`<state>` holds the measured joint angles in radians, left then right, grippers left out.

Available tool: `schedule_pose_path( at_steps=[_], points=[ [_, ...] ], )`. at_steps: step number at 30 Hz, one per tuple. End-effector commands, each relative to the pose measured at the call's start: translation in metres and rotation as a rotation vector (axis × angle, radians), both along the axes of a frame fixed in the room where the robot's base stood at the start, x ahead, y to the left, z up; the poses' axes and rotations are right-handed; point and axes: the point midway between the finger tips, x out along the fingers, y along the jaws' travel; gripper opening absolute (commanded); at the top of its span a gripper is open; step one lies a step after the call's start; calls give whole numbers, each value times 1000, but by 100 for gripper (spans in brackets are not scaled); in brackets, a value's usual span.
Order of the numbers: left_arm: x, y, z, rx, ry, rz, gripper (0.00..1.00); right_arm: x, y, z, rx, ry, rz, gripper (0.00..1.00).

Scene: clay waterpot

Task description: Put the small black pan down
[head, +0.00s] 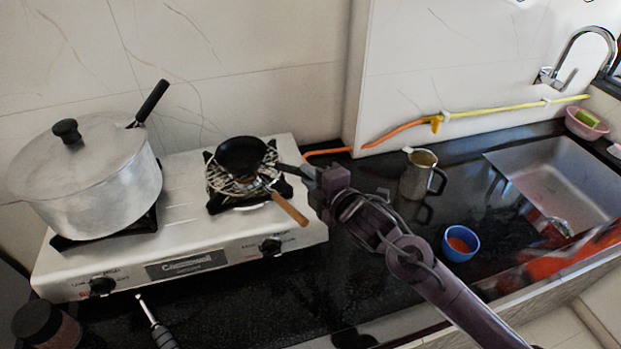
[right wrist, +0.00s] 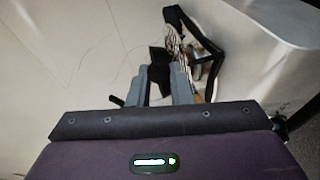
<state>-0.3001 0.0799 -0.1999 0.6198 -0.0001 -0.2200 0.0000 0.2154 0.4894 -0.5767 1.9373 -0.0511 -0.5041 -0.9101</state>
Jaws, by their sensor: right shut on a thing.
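The small black pan (head: 240,156) is at the right burner of the stove, over a round wire rack (head: 222,184). Its handle points right, toward my right gripper (head: 306,176). The gripper is shut on that handle. In the right wrist view the fingers (right wrist: 168,82) close around the dark handle, and part of the pan (right wrist: 158,58) shows just beyond them. My left gripper is not in view.
A large lidded pot (head: 95,185) stands on the left burner of the white stove (head: 200,245). The rack's wooden handle (head: 289,209) sticks out below my gripper. A metal jug (head: 417,176) and blue cup (head: 460,243) stand right. The black counter (head: 260,305) in front is mostly clear.

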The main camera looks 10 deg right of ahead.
Motion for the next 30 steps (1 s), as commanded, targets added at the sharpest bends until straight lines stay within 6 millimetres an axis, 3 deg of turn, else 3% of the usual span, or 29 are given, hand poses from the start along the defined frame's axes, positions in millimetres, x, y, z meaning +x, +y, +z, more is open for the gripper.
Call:
schedule_pose_path(
  at_steps=[14,15,19,30],
  points=[
    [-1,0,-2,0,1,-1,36,0,0,-10,5,-8,0,0],
    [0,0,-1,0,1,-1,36,0,0,-11,0,-2,0,23],
    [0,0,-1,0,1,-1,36,0,0,-11,0,-2,0,40],
    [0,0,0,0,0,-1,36,-3,-2,-8,-1,-2,0,40]
  ],
)
